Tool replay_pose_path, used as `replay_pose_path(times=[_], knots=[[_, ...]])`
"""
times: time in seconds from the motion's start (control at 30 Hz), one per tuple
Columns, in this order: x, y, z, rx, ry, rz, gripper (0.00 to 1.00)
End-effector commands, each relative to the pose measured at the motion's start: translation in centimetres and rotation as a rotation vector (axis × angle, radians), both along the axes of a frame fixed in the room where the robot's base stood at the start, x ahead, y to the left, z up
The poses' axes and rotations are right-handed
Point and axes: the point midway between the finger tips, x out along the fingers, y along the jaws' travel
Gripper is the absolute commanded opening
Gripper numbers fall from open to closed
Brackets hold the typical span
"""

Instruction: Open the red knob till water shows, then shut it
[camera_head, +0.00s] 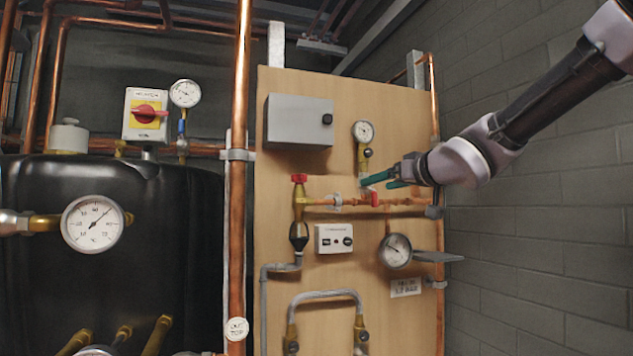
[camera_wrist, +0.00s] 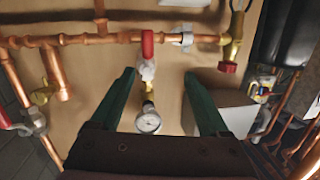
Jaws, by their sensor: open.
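The red knob (camera_head: 299,179) sits on top of an upright brass valve (camera_head: 299,207) on the wooden board. It also shows in the wrist view (camera_wrist: 227,67), right of my gripper, where the scene looks upside down. A dark fitting (camera_head: 298,237) is below the valve; I see no water there. My gripper (camera_head: 377,182), with teal fingers, is open and empty, to the right of the red knob and apart from it. In the wrist view its fingers (camera_wrist: 159,75) are spread, with a red lever handle (camera_wrist: 147,43) showing beyond and between the tips.
A small gauge (camera_head: 363,132) and a grey box (camera_head: 298,121) are above the copper pipe. A vertical copper pipe (camera_head: 238,200) stands left of the board.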

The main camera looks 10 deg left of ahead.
Motion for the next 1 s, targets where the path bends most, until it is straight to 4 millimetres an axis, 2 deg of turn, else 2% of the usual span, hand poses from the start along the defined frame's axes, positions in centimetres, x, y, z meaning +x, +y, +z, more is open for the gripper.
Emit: replay_pose_path(times=[0.03,0.1,0.3,0.47,0.67,1.0], knots=[[-0.5,1.6,0.2,-0.001,-0.024,0.049,0.79],[-1.3,3.6,0.5,0.002,-0.054,0.112,0.79],[-3.4,8.6,1.0,0.024,-0.111,0.276,0.79],[-4.6,11.0,1.1,0.037,-0.133,0.354,0.79],[-3.5,13.2,1.1,0.039,-0.134,0.36,0.79],[-0.5,18.5,1.1,0.039,-0.133,0.358,0.79]])
